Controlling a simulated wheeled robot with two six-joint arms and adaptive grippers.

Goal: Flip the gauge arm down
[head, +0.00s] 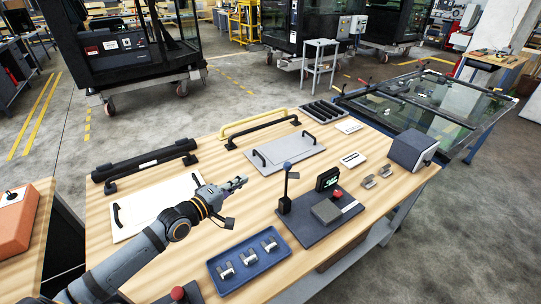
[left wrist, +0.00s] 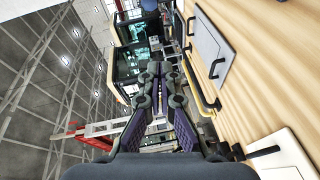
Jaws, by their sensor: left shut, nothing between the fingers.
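The gauge stands on a dark base plate (head: 318,228) at the right-centre of the wooden table. Its arm (head: 286,182) is upright, with a blue knob (head: 287,165) at the top. On the same base are a small lit display (head: 327,179), a red button (head: 337,193) and a grey block (head: 326,211). My left gripper (head: 241,182) is shut and empty, above the table to the left of the gauge arm and apart from it. The left wrist view shows its closed fingers (left wrist: 160,69); the gauge does not show there. My right gripper is not in view.
A blue tray (head: 228,286) with several metal parts lies in front of the gauge. A grey box (head: 413,149) stands at the right. Long handles (head: 145,164) and a grey panel (head: 284,152) lie behind.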

